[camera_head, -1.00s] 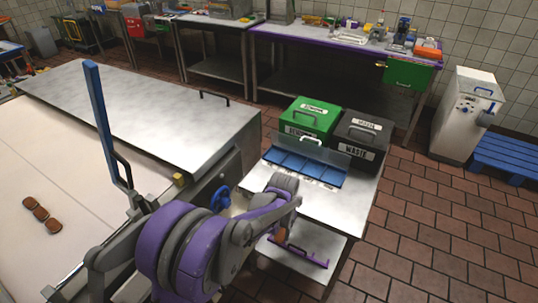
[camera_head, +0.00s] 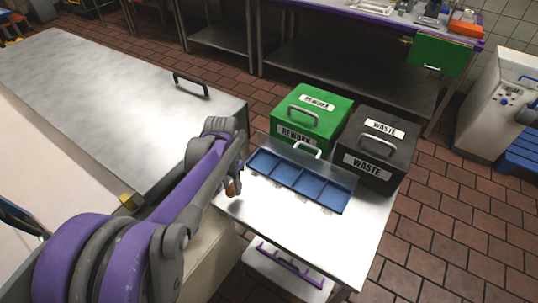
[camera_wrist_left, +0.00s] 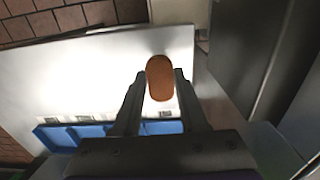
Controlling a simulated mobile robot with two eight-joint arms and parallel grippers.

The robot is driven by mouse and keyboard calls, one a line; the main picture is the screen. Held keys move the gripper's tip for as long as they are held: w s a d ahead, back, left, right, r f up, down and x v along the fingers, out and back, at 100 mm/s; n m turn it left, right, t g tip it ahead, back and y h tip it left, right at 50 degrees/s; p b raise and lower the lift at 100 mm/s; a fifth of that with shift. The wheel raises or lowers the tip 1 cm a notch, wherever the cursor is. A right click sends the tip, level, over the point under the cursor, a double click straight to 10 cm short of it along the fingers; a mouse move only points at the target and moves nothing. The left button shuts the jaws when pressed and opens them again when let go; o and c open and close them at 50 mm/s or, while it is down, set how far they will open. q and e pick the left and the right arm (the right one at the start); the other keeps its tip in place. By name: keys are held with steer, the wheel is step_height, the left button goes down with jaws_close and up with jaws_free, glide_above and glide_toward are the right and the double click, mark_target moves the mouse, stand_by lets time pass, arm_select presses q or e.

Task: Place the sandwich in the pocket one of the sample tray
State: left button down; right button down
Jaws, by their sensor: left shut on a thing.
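The sandwich (camera_wrist_left: 160,77) is a small brown oval between the two fingers of my left gripper (camera_wrist_left: 160,88) in the left wrist view. My left gripper (camera_head: 231,185) is shut on it. In the head view a brown bit of the sandwich (camera_head: 232,188) shows below the gripper, above the left part of the steel table. The blue sample tray (camera_head: 290,174) has several pockets in a row and lies to the right of the gripper. The tray also shows at the lower left in the left wrist view (camera_wrist_left: 92,131). My right gripper is not in view.
A green rework bin (camera_head: 310,117) and a black waste bin (camera_head: 377,145) stand behind the tray. The steel table (camera_head: 300,232) is clear in front of the tray. A large steel cover (camera_head: 110,90) with a handle lies to the left.

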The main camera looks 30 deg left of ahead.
arm_select(q)
steer(key=p, duration=0.2)
glide_above(263, 164)
steer(key=shift+w+f, duration=0.1)
steer(key=shift+f, duration=1.65)
steer(key=shift+f, duration=0.1)
steer(key=shift+f, duration=0.15)
steer(key=c, duration=0.6)
jaws_free()
steer(key=shift+o, duration=0.8)
